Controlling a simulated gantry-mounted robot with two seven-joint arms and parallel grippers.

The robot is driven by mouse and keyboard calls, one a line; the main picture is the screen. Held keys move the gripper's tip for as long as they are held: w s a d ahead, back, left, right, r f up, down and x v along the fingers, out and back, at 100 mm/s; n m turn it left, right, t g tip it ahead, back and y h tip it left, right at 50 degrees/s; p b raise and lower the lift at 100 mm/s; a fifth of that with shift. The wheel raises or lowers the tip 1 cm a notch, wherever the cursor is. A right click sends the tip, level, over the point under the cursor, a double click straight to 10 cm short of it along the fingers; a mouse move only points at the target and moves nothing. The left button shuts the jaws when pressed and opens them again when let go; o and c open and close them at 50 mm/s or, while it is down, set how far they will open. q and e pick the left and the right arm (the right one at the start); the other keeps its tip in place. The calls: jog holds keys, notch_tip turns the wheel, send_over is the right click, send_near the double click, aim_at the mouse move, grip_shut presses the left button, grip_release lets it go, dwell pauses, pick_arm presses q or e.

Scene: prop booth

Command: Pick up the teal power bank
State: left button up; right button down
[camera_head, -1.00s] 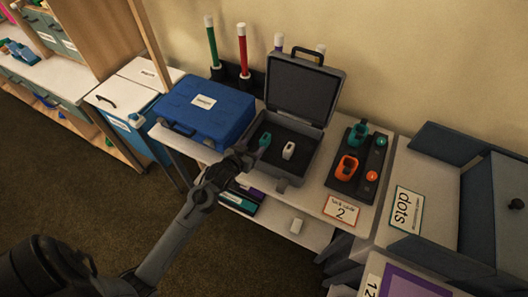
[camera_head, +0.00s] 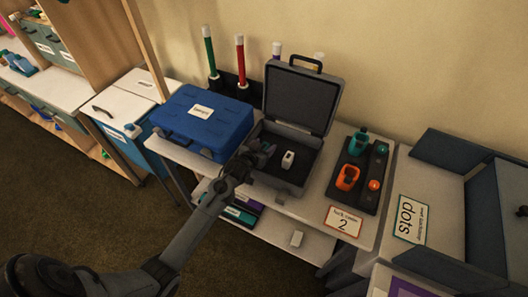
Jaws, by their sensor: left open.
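A small teal item (camera_head: 268,147), which looks like the power bank, is at the left side of the open grey case (camera_head: 318,137). It is mostly hidden behind my left gripper (camera_head: 257,157). The left gripper is open, at the case's front left edge, close to the teal item; I cannot tell if they touch. A small white item (camera_head: 288,160) stands in the case to the right. My right gripper is not in view.
The case's raised lid (camera_head: 298,98) stands behind. A closed blue case (camera_head: 203,120) is on the left. A dark tray (camera_head: 368,178) with teal and orange holders is on the right.

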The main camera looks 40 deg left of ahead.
pick_arm(q)
jog(key=shift+x, duration=0.8)
jog(key=shift+s, duration=0.1)
jog(key=c, duration=1.1)
jog(key=shift+r, duration=0.15)
jog(key=shift+c, duration=0.2)
